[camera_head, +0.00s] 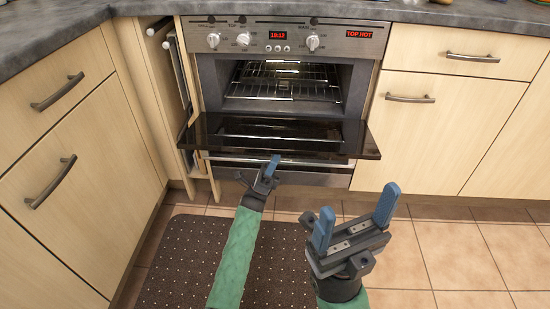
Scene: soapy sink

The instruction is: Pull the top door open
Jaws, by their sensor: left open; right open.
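The top oven door (312,148), dark glass with a dark frame, is tipped down and out, lying almost level in front of the upper oven cavity (280,84). Wire racks show inside the cavity. My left gripper (268,168) is just below the door's front edge, near the handle bar (232,156); whether it touches the door I cannot tell. It is open, with one blue finger showing clearly. My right gripper (354,222) is open and empty, apart from the door, in front of and below its right side.
The control panel (285,39) with knobs and a red display is above the cavity. Wooden drawers and cupboards stand left (75,160) and right (450,120). A dark dotted mat (180,265) lies on the tiled floor.

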